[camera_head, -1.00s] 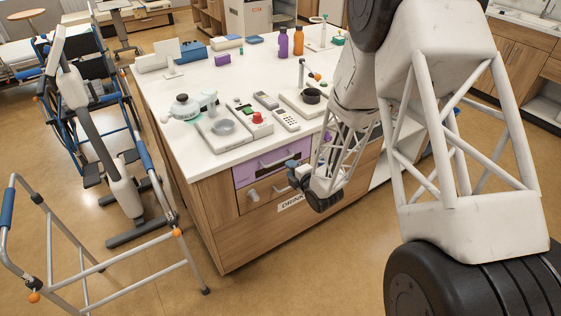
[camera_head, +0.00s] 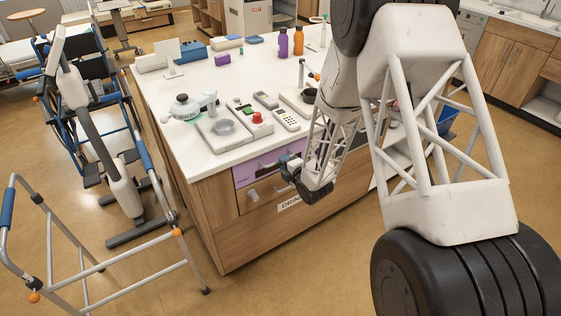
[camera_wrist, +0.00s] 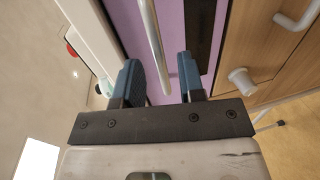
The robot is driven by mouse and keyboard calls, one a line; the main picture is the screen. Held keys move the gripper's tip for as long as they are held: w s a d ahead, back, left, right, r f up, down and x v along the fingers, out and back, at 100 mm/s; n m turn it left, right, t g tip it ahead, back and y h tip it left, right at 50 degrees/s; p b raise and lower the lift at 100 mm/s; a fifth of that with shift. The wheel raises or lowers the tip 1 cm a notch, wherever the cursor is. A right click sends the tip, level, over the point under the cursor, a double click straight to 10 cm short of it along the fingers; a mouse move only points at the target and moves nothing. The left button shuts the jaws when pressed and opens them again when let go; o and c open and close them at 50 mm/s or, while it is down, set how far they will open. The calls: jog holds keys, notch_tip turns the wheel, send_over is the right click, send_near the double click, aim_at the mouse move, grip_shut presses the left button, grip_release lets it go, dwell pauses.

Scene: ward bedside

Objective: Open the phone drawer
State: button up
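The purple drawer front (camera_head: 246,174) is set in the near side of the counter, just under the top, and looks closed. It fills the upper middle of the wrist view (camera_wrist: 178,22), with a dark strip on it. A pale bar handle (camera_wrist: 153,45) runs along this front. My gripper (camera_wrist: 160,72) is open, its two blue fingers pointing at the purple front. The handle's near end lies between the fingers, closer to the left one; I cannot tell whether they touch. In the head view my gripper (camera_head: 286,161) covers the right part of the purple front.
Below is a wooden drawer (camera_head: 275,192) with a partly hidden label and a pale knob (camera_wrist: 242,80). The countertop (camera_head: 240,90) above carries a tray with a red button, a handset, bottles and boxes. A walker (camera_head: 108,278) stands at the front left; floor before the counter is open.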

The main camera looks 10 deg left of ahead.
jog(key=shift+x, duration=1.55)
grip_shut()
